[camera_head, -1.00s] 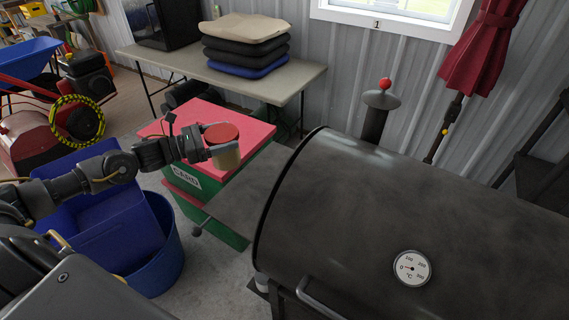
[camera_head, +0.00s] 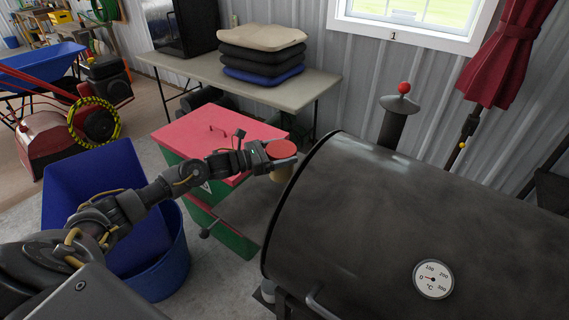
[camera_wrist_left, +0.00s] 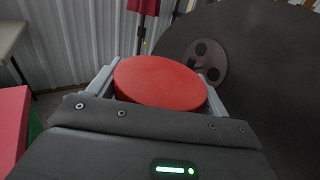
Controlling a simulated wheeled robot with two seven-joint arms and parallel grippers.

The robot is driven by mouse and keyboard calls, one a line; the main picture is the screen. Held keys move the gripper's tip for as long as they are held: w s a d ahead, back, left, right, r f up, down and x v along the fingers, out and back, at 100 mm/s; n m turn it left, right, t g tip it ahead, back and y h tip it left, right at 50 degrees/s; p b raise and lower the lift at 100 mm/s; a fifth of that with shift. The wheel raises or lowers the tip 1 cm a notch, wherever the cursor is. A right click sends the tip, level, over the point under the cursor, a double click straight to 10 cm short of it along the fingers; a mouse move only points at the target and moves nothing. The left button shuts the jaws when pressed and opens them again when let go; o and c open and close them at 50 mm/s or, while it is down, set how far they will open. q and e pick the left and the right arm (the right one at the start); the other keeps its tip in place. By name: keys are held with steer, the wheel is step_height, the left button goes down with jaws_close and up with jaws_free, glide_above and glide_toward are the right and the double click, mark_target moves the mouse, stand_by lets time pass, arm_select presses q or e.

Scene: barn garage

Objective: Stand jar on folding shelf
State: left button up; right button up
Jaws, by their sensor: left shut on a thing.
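A jar with a red lid (camera_head: 282,149) and a tan body is held upright at the left end of the grill's barrel. My left gripper (camera_head: 277,158) is shut on the jar, gripping it from its left side. In the left wrist view, the red lid (camera_wrist_left: 160,82) sits between the two fingers and hides the jar's body. The dark folding shelf (camera_head: 243,212) sticks out from the grill's left end, below the jar. I cannot tell how large the gap under the jar is. My right gripper is not in view.
The large black grill (camera_head: 410,210) fills the right side. A red-topped green box (camera_head: 205,130) stands behind the shelf. A blue bin (camera_head: 165,265) is at its left. A table (camera_head: 310,88) with stacked cushions is at the back. The visible part of the shelf is bare.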

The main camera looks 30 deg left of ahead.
arm_select(q)
steer(key=shift+w+d+f, duration=0.1)
steer(key=shift+f, duration=0.05)
steer(key=f, duration=0.1)
steer(key=f+b, duration=0.1)
steer(key=f, duration=0.1)
steer(key=shift+w+d+f, duration=0.2)
steer(key=shift+f, duration=0.15)
steer(key=shift+b, duration=0.35)
steer(key=o, duration=1.1)
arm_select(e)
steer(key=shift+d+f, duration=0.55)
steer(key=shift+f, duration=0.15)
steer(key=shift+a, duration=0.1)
